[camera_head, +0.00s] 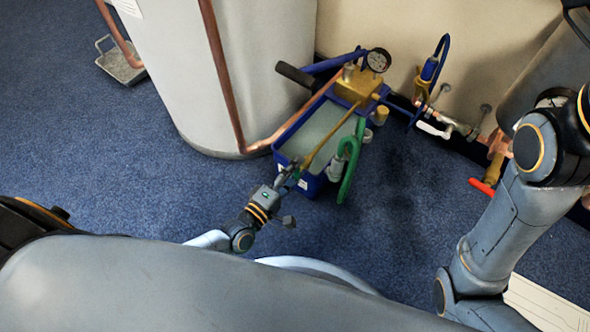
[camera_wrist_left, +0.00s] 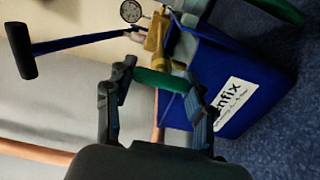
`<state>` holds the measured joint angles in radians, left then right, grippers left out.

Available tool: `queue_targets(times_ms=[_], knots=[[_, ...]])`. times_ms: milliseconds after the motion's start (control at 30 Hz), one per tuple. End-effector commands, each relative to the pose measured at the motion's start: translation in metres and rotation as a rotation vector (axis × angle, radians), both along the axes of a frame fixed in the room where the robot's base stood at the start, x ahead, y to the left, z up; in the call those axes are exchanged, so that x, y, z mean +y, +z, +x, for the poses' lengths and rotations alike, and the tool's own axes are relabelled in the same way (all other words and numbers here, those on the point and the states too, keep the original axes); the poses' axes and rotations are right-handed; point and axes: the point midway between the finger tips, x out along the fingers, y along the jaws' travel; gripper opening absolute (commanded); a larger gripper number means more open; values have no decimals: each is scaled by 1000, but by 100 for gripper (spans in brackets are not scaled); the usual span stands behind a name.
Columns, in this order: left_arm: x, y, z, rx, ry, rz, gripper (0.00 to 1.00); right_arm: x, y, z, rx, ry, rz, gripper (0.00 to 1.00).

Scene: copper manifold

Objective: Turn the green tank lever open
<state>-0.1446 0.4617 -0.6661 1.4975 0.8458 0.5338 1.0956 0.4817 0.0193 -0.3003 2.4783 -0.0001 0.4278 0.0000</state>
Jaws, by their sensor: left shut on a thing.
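The blue pump tank (camera_head: 313,184) stands on the carpet beside the large white cylinder. In the left wrist view the tank (camera_wrist_left: 262,62) has a white label. A green lever (camera_wrist_left: 158,80) lies across between the two fingers of my left gripper (camera_wrist_left: 155,84), which is shut on it. In the head view my left gripper (camera_head: 288,178) is at the tank's near left corner, and the lever is hidden or too small to tell there. My right arm shows at the right, but its gripper is out of view.
A gauge (camera_head: 376,60) and brass block (camera_head: 356,88) sit on the tank. A black-gripped pump handle (camera_head: 296,76) sticks out left. A green hose (camera_head: 350,165) hangs at the tank's right side. Copper pipe (camera_head: 225,75) runs close by. A red-handled valve (camera_head: 482,187) is further right.

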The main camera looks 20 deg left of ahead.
Motion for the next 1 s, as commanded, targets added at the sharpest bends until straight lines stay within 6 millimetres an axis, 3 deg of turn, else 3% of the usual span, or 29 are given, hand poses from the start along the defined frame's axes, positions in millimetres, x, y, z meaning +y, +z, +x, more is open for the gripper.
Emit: queue_targets(times_ms=[200,233,333,667,1000], knots=[[1,2,3,-2,5,-7,22,1,-1,1,2,-3,-6,40],[1,2,3,-2,5,-7,60,1,-1,1,2,-3,-6,40],[1,1,2,-1,4,-6,77,1,-1,1,4,-4,-8,40],[1,0,-1,1,2,-2,77,-1,-2,2,10,-1,1,40],[18,-1,-48,3,1,-3,77,0,-1,1,6,-1,-1,40]])
